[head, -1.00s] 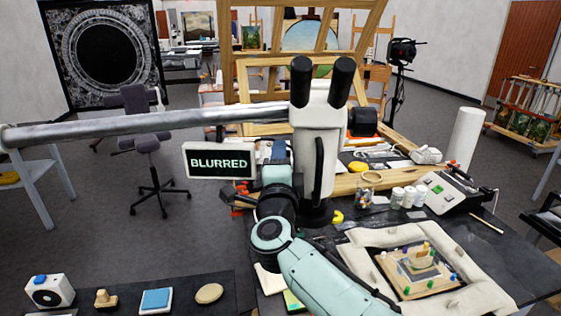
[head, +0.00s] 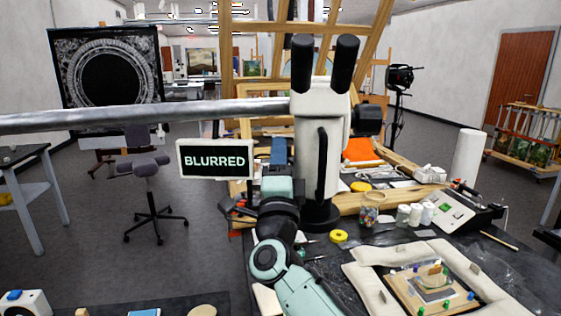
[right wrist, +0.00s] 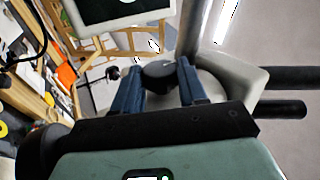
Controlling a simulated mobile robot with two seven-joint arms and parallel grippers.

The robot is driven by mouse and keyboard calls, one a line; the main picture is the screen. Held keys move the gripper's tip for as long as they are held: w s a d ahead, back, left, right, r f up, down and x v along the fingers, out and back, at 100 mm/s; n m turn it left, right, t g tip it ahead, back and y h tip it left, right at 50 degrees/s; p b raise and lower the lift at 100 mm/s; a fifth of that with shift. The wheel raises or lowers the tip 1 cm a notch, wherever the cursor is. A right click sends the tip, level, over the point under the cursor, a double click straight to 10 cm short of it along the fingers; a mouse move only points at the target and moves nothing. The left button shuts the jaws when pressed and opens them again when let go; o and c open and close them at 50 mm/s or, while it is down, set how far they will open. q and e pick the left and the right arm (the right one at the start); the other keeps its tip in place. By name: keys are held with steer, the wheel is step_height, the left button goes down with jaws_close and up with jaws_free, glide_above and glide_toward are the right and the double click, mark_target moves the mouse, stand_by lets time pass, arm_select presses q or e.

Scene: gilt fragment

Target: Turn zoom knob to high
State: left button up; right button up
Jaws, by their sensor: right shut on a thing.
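The white stereo microscope (head: 310,140) with black eyepieces stands upright on the dark bench. My right gripper (head: 279,152) is at its left side, below the metal boom. In the right wrist view, the blue fingers of my right gripper (right wrist: 161,80) are shut on a dark round knob (right wrist: 158,74) on the microscope's side. A small pale mark shows on the knob; its setting cannot be read. A similar black knob (head: 367,119) sticks out on the microscope's right side. A small screen (head: 214,160) reads "BLURRED". My left gripper is not in view.
A padded frame (head: 362,278) holding a gilt fragment (head: 433,284) lies right of my right arm. The metal boom (head: 150,116) crosses above the screen.

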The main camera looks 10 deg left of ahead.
steer(key=o, duration=1)
steer(key=shift+o, duration=0.2)
arm_select(q)
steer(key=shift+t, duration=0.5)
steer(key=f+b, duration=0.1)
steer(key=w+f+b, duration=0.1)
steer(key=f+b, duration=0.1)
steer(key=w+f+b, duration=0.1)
steer(key=b, duration=0.1)
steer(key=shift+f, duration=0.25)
arm_select(e)
steer(key=v, duration=1.3)
steer(key=shift+s, duration=0.25)
